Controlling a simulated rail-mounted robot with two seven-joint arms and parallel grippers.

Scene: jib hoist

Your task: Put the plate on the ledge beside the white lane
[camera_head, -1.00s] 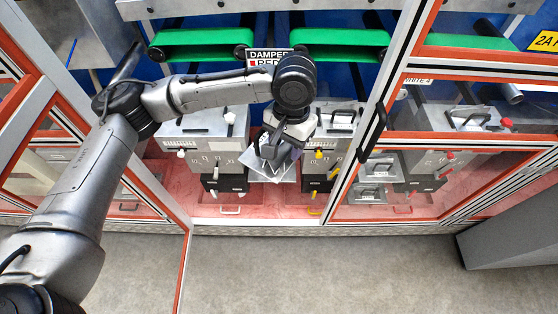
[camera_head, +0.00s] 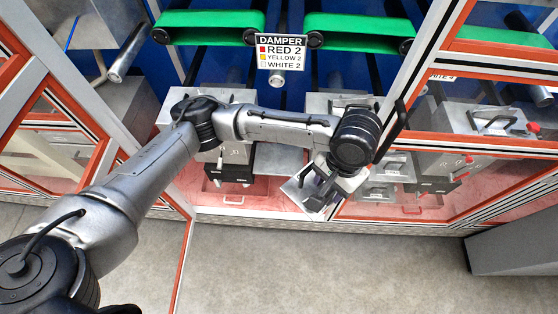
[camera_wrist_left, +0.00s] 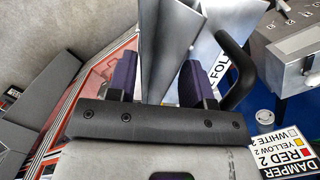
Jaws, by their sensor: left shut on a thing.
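My left gripper (camera_head: 318,188) is shut on the plate (camera_head: 297,187), a thin grey metal sheet held tilted in front of the cabinet opening, near the door frame. In the left wrist view, the plate (camera_wrist_left: 165,45) stands between the two dark fingers. A grey unit with a white handle (camera_head: 233,199) at its foot is on the left, apparently the white lane. A pale grey flat surface (camera_head: 276,160), which may be the ledge, lies right of it, apart from the plate. The arm and plate hide part of the unit further right. My right gripper is out of view.
A sign (camera_head: 281,52) reads damper red 2, yellow 2, white 2. A framed door post with a black handle (camera_head: 390,130) stands close right of my gripper. Green rollers (camera_head: 210,27) run above. The grey floor (camera_head: 300,265) in front is clear.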

